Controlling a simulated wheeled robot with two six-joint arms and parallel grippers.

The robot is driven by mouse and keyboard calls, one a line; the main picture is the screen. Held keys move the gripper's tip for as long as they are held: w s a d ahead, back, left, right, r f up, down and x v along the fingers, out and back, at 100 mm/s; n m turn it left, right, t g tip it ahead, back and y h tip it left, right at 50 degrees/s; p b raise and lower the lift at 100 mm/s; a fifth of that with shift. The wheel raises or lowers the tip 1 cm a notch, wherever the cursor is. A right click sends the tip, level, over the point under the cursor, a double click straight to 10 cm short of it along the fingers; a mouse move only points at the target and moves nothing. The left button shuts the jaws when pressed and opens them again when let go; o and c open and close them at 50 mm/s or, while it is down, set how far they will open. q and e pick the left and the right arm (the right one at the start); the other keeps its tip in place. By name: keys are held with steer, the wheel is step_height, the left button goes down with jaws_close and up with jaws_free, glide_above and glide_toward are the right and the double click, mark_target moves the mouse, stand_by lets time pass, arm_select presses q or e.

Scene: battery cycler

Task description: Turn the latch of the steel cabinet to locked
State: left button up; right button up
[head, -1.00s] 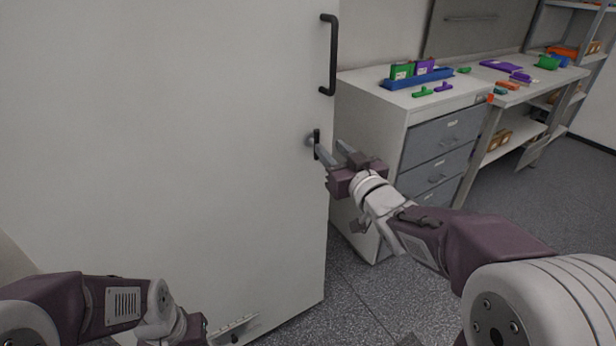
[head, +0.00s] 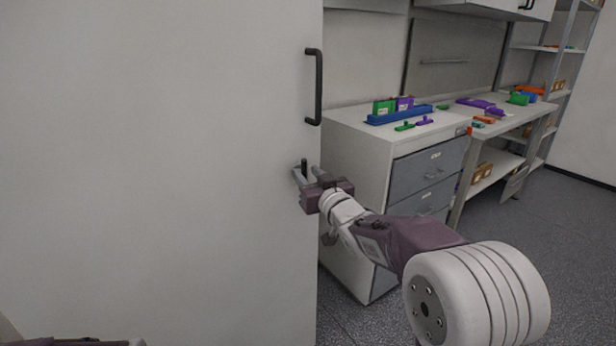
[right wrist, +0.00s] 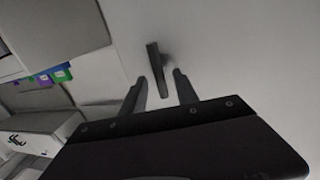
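The steel cabinet's pale door (head: 160,160) fills the left of the head view. Its latch (head: 304,167) is a small dark lever near the door's right edge, below the handle. In the right wrist view the latch (right wrist: 156,66) stands out from the door, its near end close to the gap between the fingertips. My right gripper (head: 305,177) is at the latch; the right wrist view shows its two fingers (right wrist: 159,84) apart, with nothing clamped between them. Contact with the latch cannot be told. My left gripper is out of view.
A black bar handle (head: 318,87) is fixed above the latch. To the right stands a drawer unit (head: 378,190) with a blue rack (head: 400,117) on top. A workbench (head: 520,117) and shelves lie beyond. Open floor (head: 550,240) shows at the right.

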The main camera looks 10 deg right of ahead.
jaws_close()
steer(key=shift+f+n+b, duration=0.15)
steer(key=shift+n+b, duration=0.15)
steer(key=shift+b, duration=0.4)
steer(key=shift+s+a+f+n+t+y+b, duration=0.15)
steer(key=shift+n+y+b, duration=0.55)
steer(key=shift+n+b, duration=2.15)
steer(key=shift+w+a+f+n+t+y+b, duration=0.1)
steer(key=shift+f+n+t+y+b, duration=0.4)
steer(key=shift+n+b, duration=2.3)
steer(key=shift+s+a+n+g+y+b, duration=0.1)
steer(key=shift+n+y+b, duration=1.2)
steer(key=shift+n, duration=2.75)
steer(key=shift+h+b, duration=0.4)
